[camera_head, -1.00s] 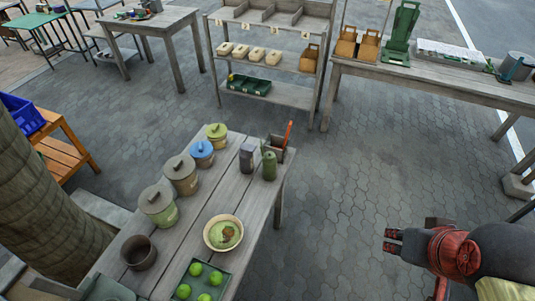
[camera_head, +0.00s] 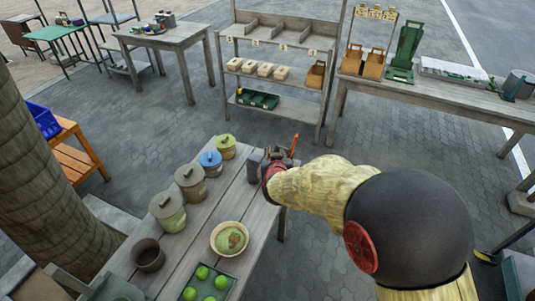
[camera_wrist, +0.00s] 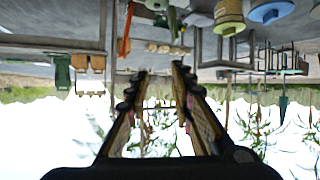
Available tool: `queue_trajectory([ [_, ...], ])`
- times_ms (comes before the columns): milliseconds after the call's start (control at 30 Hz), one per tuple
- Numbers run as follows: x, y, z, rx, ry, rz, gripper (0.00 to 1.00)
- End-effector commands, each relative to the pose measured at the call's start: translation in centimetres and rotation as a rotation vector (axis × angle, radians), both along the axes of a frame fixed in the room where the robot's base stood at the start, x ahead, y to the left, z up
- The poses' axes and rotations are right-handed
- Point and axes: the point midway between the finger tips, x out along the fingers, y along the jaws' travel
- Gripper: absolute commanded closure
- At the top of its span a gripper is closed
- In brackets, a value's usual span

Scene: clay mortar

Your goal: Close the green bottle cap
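The grey plank table (camera_head: 205,238) stands in front of me. In the head view the green bottle is hidden behind my gripper (camera_head: 276,160), which is at the table's far right end. A dark grey bottle (camera_head: 253,165) stands just left of my gripper. The wrist view is upside down. In it, my gripper's two fingers (camera_wrist: 161,78) are apart with nothing between them. A green bottle-like shape (camera_wrist: 173,22) shows at the top edge, beyond the fingertips and partly cut off. I cannot tell the state of its cap.
An orange-handled tool (camera_head: 294,145) stands at the table's far right corner. Lidded pots (camera_head: 190,181) line the left side. A bowl of green paste (camera_head: 230,239), a dark pot (camera_head: 148,255) and a tray of green balls (camera_head: 206,282) are nearer. A shelf rack (camera_head: 280,62) stands behind.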

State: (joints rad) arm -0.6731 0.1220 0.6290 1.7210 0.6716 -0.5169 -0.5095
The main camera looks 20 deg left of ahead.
Motion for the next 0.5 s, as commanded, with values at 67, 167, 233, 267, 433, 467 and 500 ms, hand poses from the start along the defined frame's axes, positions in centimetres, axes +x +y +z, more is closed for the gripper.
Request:
queue_trajectory([
  [67, -0.2, 1.8, -2.6, -0.028, -0.032, -0.007, 0.77],
  [167, -0.3, 2.9, -4.2, -0.051, -0.069, -0.021, 0.77],
  [233, -0.3, 3.2, -4.9, -0.062, -0.084, -0.026, 0.77],
  [267, -0.2, 3.3, -5.1, -0.065, -0.088, -0.027, 0.77],
  [433, 1.3, 3.7, -6.0, -0.067, -0.094, -0.033, 0.77],
  [467, 1.7, 3.8, -6.2, -0.066, -0.094, -0.033, 0.77],
  [500, 2.2, 3.9, -6.5, -0.067, -0.093, -0.033, 0.77],
])
